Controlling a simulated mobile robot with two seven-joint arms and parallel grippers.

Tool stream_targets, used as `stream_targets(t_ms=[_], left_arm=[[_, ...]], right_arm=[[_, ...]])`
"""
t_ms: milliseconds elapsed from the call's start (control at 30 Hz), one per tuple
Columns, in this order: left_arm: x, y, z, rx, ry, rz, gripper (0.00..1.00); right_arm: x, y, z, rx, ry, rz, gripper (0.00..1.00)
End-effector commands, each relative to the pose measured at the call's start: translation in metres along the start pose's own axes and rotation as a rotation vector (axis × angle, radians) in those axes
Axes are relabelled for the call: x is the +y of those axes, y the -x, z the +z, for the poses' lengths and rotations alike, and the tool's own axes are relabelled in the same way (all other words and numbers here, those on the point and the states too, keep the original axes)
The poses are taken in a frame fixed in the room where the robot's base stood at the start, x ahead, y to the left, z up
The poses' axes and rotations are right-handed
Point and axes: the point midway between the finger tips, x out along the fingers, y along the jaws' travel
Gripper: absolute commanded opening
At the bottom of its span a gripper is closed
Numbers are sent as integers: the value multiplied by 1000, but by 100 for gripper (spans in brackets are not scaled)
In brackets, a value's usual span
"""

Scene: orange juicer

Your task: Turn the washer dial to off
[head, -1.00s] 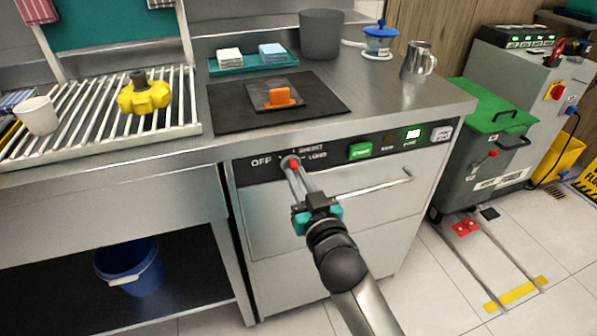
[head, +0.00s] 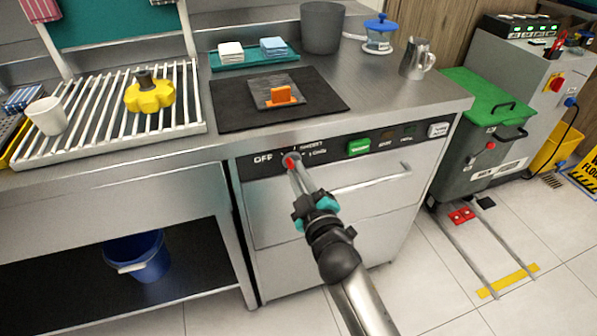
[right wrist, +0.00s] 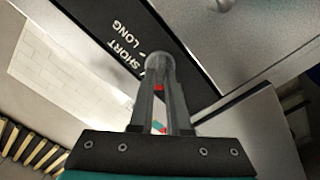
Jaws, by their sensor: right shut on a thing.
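The washer's front panel (head: 337,151) carries the printed words OFF, SHORT and LONG. The washer dial (right wrist: 158,62) is a round grey knob, with a bit of red showing below it between the fingers. My right gripper (head: 291,163) reaches up to the panel just right of the word OFF and is shut on the dial. In the right wrist view its two fingers lie on either side of the knob. SHORT and LONG show beside it there. The fingers hide much of the dial, so I cannot tell exactly where it points. My left gripper is not in view.
A horizontal door handle (head: 372,183) is right of my gripper. A green button (head: 359,147) sits on the panel. The worktop above holds a black mat (head: 232,100), a grey bin (head: 321,30) and a drying rack (head: 188,122). Floor (head: 425,290) is open in front on the right.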

Motion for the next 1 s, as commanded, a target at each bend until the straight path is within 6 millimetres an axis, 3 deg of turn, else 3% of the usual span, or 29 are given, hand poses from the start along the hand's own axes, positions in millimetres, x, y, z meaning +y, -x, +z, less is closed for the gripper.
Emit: stream_targets(t_ms=[667,700,933,1000], left_arm=[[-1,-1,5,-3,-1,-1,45],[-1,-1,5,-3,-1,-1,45],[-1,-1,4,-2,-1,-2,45],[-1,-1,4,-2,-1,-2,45]], right_arm=[[0,0,-1,3,62,1,0],[0,0,-1,3,62,0,18],[0,0,-1,2,60,1,44],[0,0,-1,2,60,0,45]])
